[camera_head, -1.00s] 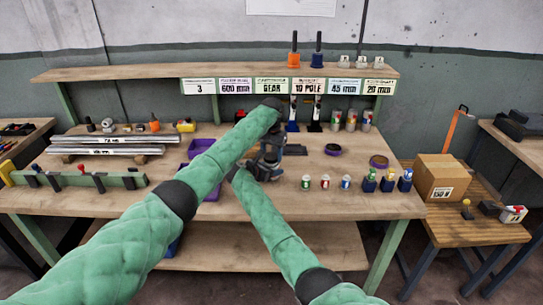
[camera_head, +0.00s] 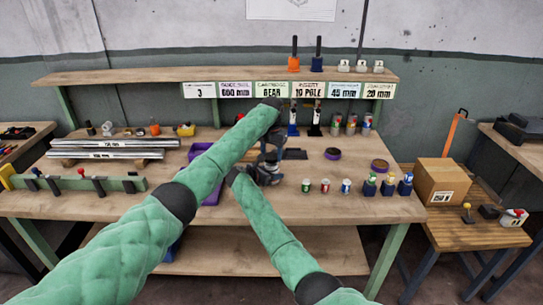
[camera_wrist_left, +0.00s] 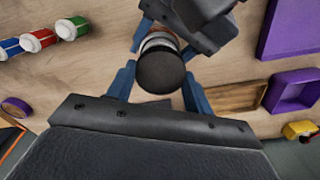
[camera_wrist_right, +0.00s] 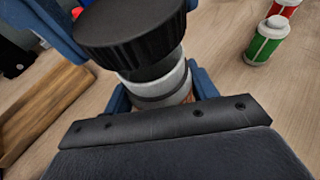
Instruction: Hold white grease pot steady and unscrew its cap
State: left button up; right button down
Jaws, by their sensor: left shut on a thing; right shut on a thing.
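The white grease pot shows in the right wrist view as a pale round body (camera_wrist_right: 168,82) under a wide black ribbed cap (camera_wrist_right: 130,32). My right gripper (camera_wrist_right: 163,92) is shut on the pot's body from the side. In the left wrist view the round black cap (camera_wrist_left: 160,71) is between the blue fingers of my left gripper (camera_wrist_left: 158,86), which is shut on it from above. The right gripper's dark body is just beyond the pot there. In the head view my arms meet over the bench and mostly hide the pot.
Small green, red and blue cans (camera_head: 326,186) stand right of the grippers.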

pick_arm(q)
jog(key=shift+r, duration=1.7)
pick_arm(e)
jog(key=shift+c, duration=1.9)
grip_release()
jog(key=shift+s+a, duration=0.1)
